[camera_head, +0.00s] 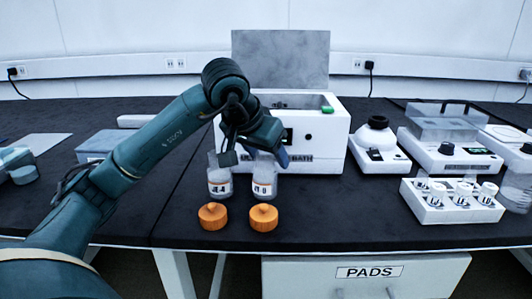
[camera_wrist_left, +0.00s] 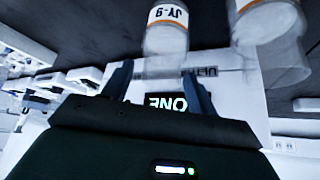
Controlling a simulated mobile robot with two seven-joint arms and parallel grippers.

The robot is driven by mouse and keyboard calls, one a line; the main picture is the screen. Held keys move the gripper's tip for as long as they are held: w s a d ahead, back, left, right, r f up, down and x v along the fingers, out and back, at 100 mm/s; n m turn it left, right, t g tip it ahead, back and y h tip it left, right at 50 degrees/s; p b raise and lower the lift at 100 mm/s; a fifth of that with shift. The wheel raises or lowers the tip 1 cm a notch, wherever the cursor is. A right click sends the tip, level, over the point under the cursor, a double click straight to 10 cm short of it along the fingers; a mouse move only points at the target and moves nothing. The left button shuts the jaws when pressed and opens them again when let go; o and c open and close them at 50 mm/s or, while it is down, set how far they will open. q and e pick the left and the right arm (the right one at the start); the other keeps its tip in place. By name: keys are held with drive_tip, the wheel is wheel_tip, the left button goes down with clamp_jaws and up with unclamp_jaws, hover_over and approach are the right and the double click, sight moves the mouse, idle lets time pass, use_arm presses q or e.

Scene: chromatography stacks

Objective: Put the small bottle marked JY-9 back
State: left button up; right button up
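The small bottle marked JY-9 shows in the left wrist view (camera_wrist_left: 167,35), its label upside down there. In the head view it appears to be the right one (camera_head: 264,190) of two clear bottles with white labels, standing on the dark bench. The other bottle (camera_head: 219,186) stands close to its left; its label is hard to read. My left gripper (camera_head: 256,157) is over the JY-9 bottle and hides its top. Its fingers (camera_wrist_left: 157,78) are apart with nothing gripped between them. My right gripper is not in view.
Two orange caps (camera_head: 213,216) (camera_head: 263,217) lie in front of the bottles. A white bath (camera_head: 325,150) with its lid (camera_head: 281,58) raised stands behind. A white rack (camera_head: 440,212) with several vials is at right.

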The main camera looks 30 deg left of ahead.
use_arm(q)
drive_tip(key=shift+r, duration=0.1)
drive_tip(key=shift+r, duration=0.3)
drive_tip(key=p+v, duration=0.3)
drive_tip(key=v, duration=0.8)
drive_tip(key=shift+s, duration=0.25)
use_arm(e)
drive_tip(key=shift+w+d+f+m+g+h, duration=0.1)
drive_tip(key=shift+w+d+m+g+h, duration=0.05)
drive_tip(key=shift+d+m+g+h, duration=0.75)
use_arm(q)
drive_tip(key=shift+r, duration=0.15)
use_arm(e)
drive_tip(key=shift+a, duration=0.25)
